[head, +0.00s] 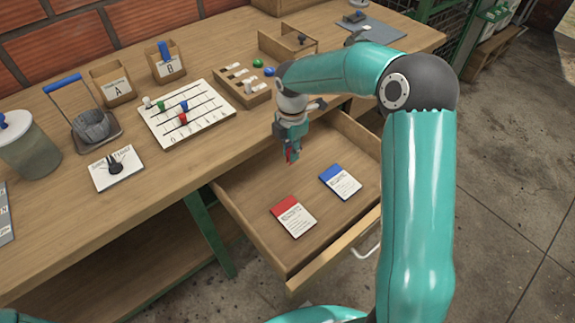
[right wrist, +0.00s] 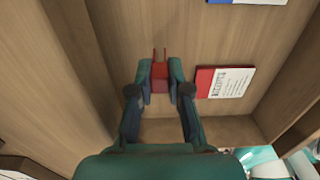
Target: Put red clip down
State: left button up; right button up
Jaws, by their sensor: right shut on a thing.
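The red clip (right wrist: 159,76) is between the fingertips of my right gripper (right wrist: 160,82) in the right wrist view, with its two thin prongs pointing away from the gripper. In the head view my right gripper (head: 290,148) points down over the open drawer (head: 256,234), and a bit of red shows at its tips. It looks to be above the drawer floor; the exact height is hard to tell. A red-topped card (head: 294,216) and a blue-topped card (head: 341,181) lie flat in the drawer. My left gripper is not in view.
The drawer's front wall with its handle (head: 366,247) stands out from the bench. On the bench are a peg board (head: 187,113), boxes A (head: 113,86) and B (head: 168,64), and a wooden tray (head: 240,80). The drawer floor around the cards is clear.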

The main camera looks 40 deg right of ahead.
send_over(291, 174)
jog(key=shift+f, duration=2.5)
jog(key=shift+f+b, duration=0.15)
jog(key=shift+b, duration=0.2)
jog(key=o, duration=0.5)
jog(key=shift+w, duration=0.1)
jog(key=shift+r, duration=0.2)
notch_tip(291, 174, up, 12)
jog(key=shift+p, duration=0.85)
